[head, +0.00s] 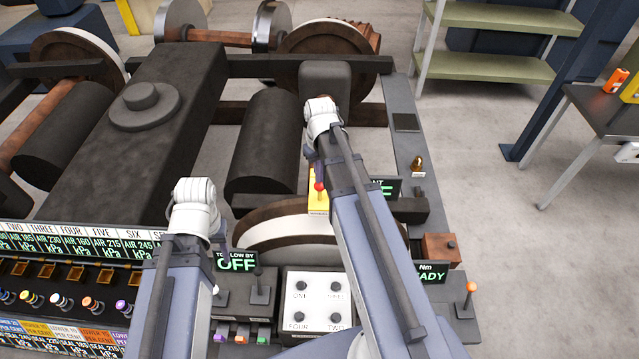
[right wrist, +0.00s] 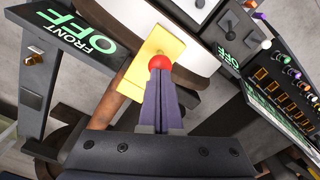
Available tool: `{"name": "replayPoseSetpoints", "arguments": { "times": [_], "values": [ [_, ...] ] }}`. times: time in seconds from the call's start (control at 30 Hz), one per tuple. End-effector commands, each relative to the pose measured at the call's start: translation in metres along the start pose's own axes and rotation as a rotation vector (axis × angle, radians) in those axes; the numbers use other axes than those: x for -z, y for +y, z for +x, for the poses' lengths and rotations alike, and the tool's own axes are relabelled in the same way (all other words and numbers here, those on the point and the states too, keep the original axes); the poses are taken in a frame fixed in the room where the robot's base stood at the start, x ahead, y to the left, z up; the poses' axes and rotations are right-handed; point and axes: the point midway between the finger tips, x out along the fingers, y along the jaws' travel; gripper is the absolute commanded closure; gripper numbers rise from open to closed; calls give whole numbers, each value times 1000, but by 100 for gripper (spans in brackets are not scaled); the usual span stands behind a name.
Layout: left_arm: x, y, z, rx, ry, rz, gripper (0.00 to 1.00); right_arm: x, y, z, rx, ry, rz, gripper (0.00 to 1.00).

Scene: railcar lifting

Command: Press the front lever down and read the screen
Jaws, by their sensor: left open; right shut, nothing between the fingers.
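The front lever has a red ball knob (head: 319,187) on a yellow plate (head: 318,204). My right gripper (head: 317,172) points down over it, shut and empty. In the right wrist view its closed fingertips (right wrist: 161,78) are at the red knob (right wrist: 160,62), in line with it; whether they touch is unclear. The front screen (right wrist: 86,32) reads "FRONT OFF" in that view; in the head view the screen (head: 387,189) is partly hidden by my right arm. My left gripper (head: 218,238) is open at the lower left, its fingers mostly hidden by my arm.
Another screen (head: 236,261) reads "OFF". A white button box (head: 318,302) and an orange-knobbed lever (head: 469,289) stand near the front. A panel with pressure readings (head: 80,243) is at left. A wheelset and dark frame (head: 160,110) lie beyond. Open floor is at right.

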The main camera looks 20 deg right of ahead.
Motion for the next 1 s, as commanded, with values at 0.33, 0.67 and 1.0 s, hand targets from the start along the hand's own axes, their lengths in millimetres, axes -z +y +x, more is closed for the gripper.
{"name": "replayPoseSetpoints", "arguments": {
  "times": [0.33,0.67,1.0],
  "values": [
    [1,1,12,0,1,-1,50,0,0,12,0,0,0,100],
    [2,2,21,0,1,-2,50,0,0,21,0,0,0,100],
    [2,3,30,0,1,-3,50,0,0,31,0,0,0,100]
  ]
}}
